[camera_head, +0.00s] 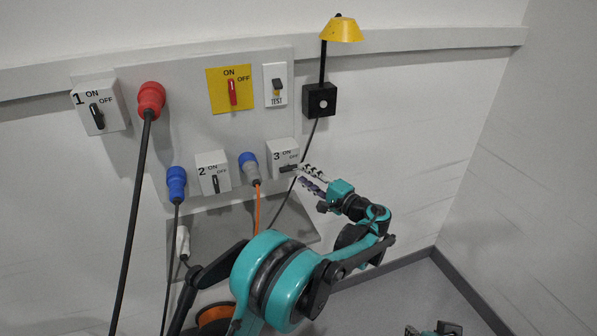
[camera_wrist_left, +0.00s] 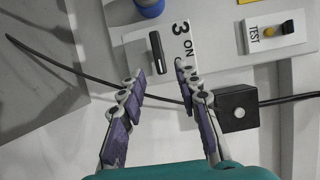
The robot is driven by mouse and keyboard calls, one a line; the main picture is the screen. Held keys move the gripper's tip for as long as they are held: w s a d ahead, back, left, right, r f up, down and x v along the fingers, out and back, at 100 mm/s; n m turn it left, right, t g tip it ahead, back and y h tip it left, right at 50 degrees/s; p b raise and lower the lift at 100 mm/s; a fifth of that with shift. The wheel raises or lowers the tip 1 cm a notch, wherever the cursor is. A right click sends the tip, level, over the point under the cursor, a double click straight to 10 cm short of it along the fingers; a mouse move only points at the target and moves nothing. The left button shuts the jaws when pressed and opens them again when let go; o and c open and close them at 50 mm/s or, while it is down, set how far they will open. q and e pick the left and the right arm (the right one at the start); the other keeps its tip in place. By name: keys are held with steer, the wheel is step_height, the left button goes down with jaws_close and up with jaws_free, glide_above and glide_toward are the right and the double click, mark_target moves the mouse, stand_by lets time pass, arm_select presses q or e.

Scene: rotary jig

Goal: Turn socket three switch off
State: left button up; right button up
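The socket three switch box (camera_head: 280,150) is a white box marked 3, ON and OFF on the wall panel. Its dark handle (camera_head: 288,168) lies close to level, unlike the upright handle of switch 2 (camera_head: 215,184). In the left wrist view the handle (camera_wrist_left: 157,53) shows as a slim dark bar beside the 3 and ON marks; the OFF mark is not seen there. My left gripper (camera_head: 303,175) is at the box's lower right, its fingers spread. In the wrist view the open left gripper (camera_wrist_left: 159,80) has the handle just beyond its fingertips, with nothing between them.
Switch 1 (camera_head: 97,115), a red main switch on a yellow plate (camera_head: 231,89) and a TEST switch (camera_head: 277,86) share the wall. A blue plug (camera_head: 249,167) sits left of box 3. A yellow lamp (camera_head: 341,30) and black box (camera_head: 320,101) stand to the upper right.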

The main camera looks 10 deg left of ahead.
arm_select(q)
steer(key=v, duration=0.8)
steer(key=shift+a, duration=0.1)
steer(key=s+a+f+n+g+h+b, duration=0.1)
steer(key=s+a+f+n+g+h, duration=0.15)
steer(key=s+a+h, duration=0.7)
steer(key=s+f+n+h+b, duration=0.1)
steer(key=s+f, duration=0.3)
steer(key=s, duration=0.6)
steer(key=s+f+n+h, duration=0.3)
steer(key=s+f+h, duration=0.1)
steer(key=s, duration=0.7)
steer(key=shift+s+d+f+b, duration=0.25)
steer(key=shift+s+f+b, duration=0.15)
steer(key=shift+f, duration=0.35)
